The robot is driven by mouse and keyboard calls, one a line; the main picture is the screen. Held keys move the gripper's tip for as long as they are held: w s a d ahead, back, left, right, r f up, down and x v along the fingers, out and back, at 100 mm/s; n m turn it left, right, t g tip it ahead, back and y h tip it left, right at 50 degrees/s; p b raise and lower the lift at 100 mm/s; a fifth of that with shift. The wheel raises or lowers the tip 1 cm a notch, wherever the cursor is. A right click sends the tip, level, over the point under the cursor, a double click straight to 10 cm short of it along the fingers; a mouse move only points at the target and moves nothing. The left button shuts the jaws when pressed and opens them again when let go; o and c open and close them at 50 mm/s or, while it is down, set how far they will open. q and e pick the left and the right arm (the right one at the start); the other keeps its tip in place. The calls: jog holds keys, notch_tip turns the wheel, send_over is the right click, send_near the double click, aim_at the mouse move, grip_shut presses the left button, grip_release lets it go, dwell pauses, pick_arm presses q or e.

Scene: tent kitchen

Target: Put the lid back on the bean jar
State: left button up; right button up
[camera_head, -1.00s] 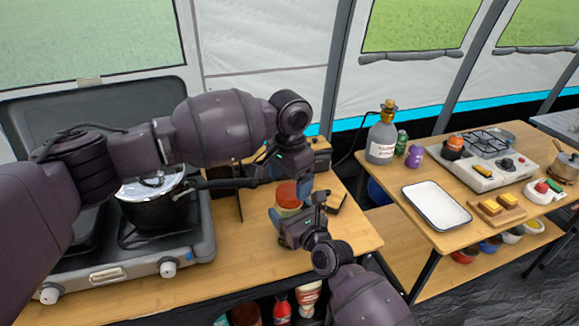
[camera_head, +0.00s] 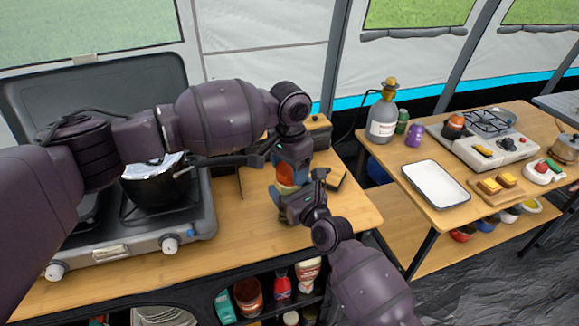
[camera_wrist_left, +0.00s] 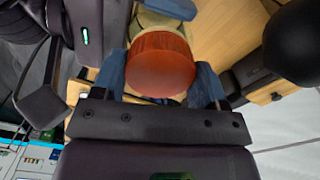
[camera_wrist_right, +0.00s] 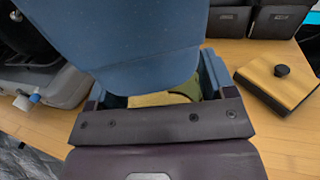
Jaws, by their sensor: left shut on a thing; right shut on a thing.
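The round orange-red lid (camera_wrist_left: 161,63) sits between the blue fingertips of my left gripper (camera_wrist_left: 165,85), which is shut on it. In the head view the lid (camera_head: 286,173) shows below my left gripper (camera_head: 291,164), close above my right gripper (camera_head: 296,200). My right gripper is shut on the bean jar, whose tan and green parts (camera_wrist_right: 150,98) show between its fingers (camera_wrist_right: 155,90) in the right wrist view. A large blue part hides most of the jar there. I cannot tell whether the lid touches the jar's rim.
A wooden block with a black knob (camera_wrist_right: 278,80) lies beside the right gripper. A second table (camera_head: 500,225) with a white tray (camera_head: 436,183) is at right. The counter front is clear.

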pick_arm(q)
jog(key=o, duration=1.1)
notch_tip(320, 180, up, 12)
pick_arm(e)
jog(key=o, duration=1.7)
jog(key=v, duration=1)
jog(key=shift+s+d, duration=0.2)
jog(key=shift+s, duration=0.15)
jog(key=shift+f, duration=0.1)
